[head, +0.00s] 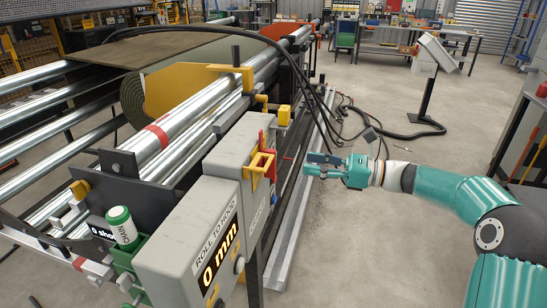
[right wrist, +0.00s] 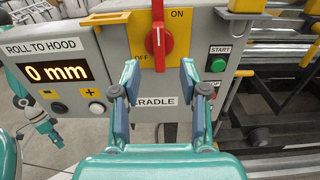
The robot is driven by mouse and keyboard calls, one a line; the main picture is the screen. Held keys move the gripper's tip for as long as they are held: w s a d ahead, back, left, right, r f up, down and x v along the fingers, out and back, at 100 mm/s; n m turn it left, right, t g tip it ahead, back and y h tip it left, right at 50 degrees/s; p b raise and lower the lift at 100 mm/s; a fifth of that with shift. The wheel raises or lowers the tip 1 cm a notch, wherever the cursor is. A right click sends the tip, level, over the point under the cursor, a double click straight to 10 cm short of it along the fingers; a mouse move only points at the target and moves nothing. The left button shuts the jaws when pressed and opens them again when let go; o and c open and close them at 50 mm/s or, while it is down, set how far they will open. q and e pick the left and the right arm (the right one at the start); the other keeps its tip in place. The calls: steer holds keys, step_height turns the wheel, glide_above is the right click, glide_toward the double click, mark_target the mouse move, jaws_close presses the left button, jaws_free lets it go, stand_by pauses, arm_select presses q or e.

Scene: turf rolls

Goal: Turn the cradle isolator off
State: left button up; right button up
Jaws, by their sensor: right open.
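The cradle isolator is a red rotary knob (right wrist: 158,41) on a grey box, above the CRADLE label (right wrist: 155,101). Its handle stands upright, its top end beside the word ON; OFF is at its lower left. In the head view the isolator's red part (head: 271,172) shows edge-on by a yellow bracket. My right gripper (right wrist: 159,76) is open and empty, its fingers apart below and either side of the knob, not touching it. It also shows in the head view (head: 308,164), right of the box. A teal arm part, seemingly my left gripper (right wrist: 45,122), shows at the left; its fingers are unclear.
A yellow bracket (right wrist: 108,18) juts out left of the knob. A green START button (right wrist: 217,60) is at its right. The ROLL TO HOOD display (right wrist: 57,73) reads 0 mm. Rollers (head: 170,130) lie beyond the box.

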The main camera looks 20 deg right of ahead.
mark_target(275, 158)
steer(key=p+x, duration=0.1)
steer(key=x, duration=0.8)
steer(key=shift+w+a, duration=0.2)
steer(key=shift+a, duration=0.05)
jaws_close()
steer(key=shift+a, duration=0.1)
